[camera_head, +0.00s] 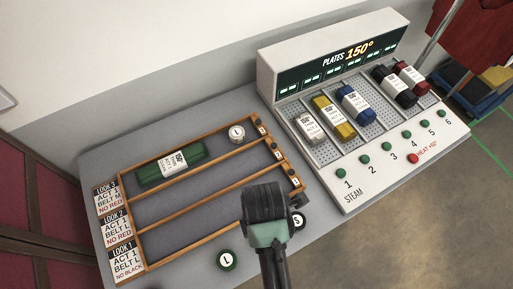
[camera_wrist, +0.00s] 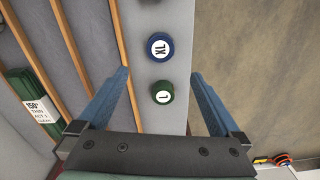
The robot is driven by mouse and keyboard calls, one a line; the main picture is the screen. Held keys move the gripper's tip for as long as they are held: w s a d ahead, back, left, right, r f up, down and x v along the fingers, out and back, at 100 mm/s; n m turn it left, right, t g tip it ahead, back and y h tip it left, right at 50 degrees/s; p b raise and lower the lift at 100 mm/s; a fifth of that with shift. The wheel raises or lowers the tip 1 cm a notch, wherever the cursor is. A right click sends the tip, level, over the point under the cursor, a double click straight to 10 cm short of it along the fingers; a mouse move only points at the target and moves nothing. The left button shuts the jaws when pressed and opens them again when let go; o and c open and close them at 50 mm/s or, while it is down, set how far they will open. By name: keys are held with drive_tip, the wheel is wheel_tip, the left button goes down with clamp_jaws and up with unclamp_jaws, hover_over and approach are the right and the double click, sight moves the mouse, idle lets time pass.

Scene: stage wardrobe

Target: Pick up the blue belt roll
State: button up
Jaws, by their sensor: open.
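My gripper (camera_wrist: 160,75) is open and empty, pointing down above the table. The blue roll shows just beyond the fingertips, roughly centred between them. A green "L" roll (camera_wrist: 162,92) shows between the fingers, closer to the palm; it also shows in the head view (camera_head: 227,260).
A wooden rack (camera_head: 195,193) holds a green bundle (camera_head: 170,164) and a white "L" roll (camera_head: 237,132). A dark "S" roll (camera_head: 298,220) lies right of my gripper. A steamer (camera_head: 350,160) with several coloured bundles stands at the back right. Open floor lies right of the table.

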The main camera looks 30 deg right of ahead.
drive_tip(key=f, duration=0.6)
drive_tip(key=shift+s, duration=0.4)
drive_tip(key=shift+w+d+f+p, duration=0.15)
drive_tip(key=shift+w+f+p, duration=0.1)
drive_tip(key=shift+f, duration=1.05)
drive_tip(key=shift+w+d+f+p, duration=0.1)
drive_tip(key=shift+f+p, duration=0.15)
drive_tip(key=shift+f, duration=1.5)
drive_tip(key=c, duration=1.5)
